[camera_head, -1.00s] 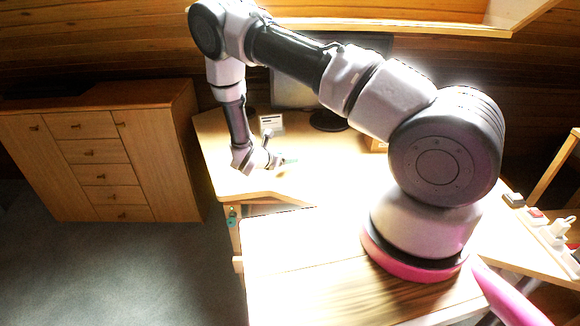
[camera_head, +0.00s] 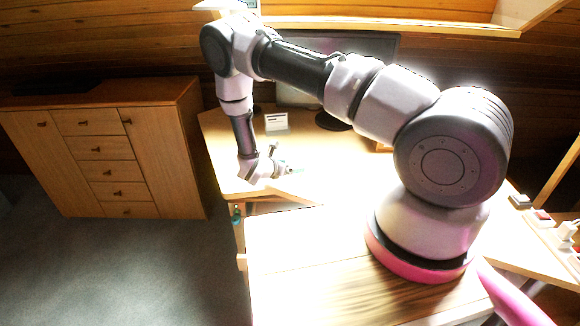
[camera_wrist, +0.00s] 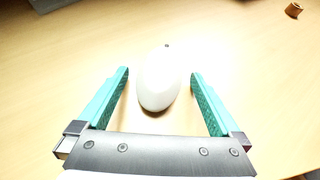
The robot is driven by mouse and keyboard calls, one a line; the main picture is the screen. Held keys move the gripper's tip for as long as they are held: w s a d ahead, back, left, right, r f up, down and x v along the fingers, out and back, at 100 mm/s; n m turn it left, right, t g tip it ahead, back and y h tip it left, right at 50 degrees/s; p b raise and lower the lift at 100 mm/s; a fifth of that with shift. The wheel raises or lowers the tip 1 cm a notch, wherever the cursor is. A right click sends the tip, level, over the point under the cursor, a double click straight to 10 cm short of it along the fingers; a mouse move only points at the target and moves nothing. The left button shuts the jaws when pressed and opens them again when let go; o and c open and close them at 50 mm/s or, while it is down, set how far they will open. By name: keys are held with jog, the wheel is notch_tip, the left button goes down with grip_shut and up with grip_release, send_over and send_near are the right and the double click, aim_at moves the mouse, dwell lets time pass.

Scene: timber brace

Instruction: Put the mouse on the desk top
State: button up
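The white mouse (camera_wrist: 158,80) shows in the wrist view on the light wooden desk top (camera_wrist: 60,75). It lies between and partly ahead of the two teal fingers of my gripper (camera_wrist: 161,85). The fingers are apart, with a gap on each side of the mouse. In the head view my gripper (camera_head: 284,169) is low over the desk top (camera_head: 320,165), near its front edge. I cannot make out the mouse in the head view.
A small white card (camera_head: 276,121) stands behind my gripper, near a monitor (camera_head: 300,92). A wooden cabinet (camera_head: 105,150) is at the left. A small brown object (camera_wrist: 293,10) lies at the far right in the wrist view. The desk around the mouse is mostly clear.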

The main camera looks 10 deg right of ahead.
jog(key=shift+r, duration=0.1)
jog(key=shift+s+a+r, duration=0.1)
jog(key=shift+r, duration=0.05)
jog(key=v, duration=1.1)
jog(key=shift+s+a+r, duration=0.2)
jog(key=shift+s+r, duration=0.05)
jog(key=s+d+r+m+g+y, duration=0.15)
jog(key=d+r+m, duration=0.3)
jog(key=r, duration=0.45)
jog(key=s+d+r+m+g, duration=0.1)
jog(key=d+r+m+g, duration=0.2)
jog(key=r+m, duration=0.45)
jog(key=s+d+r+m+g+y, duration=0.1)
jog(key=d+r+m+g, duration=0.2)
jog(key=r, duration=0.7)
jog(key=s+d+r+m+t+y, duration=0.2)
jog(key=s+r+m+t+y, duration=0.1)
jog(key=s+r+m, duration=0.5)
jog(key=s+d+r+m+t+y, duration=0.2)
jog(key=s+r+m+y, duration=0.3)
jog(key=s+r+m, duration=0.3)
jog(key=s+r+t, duration=0.1)
jog(key=s+r, duration=0.3)
jog(key=r, duration=0.3)
jog(key=shift+s+r, duration=0.15)
jog(key=shift+r, duration=0.15)
jog(key=shift+y, duration=0.25)
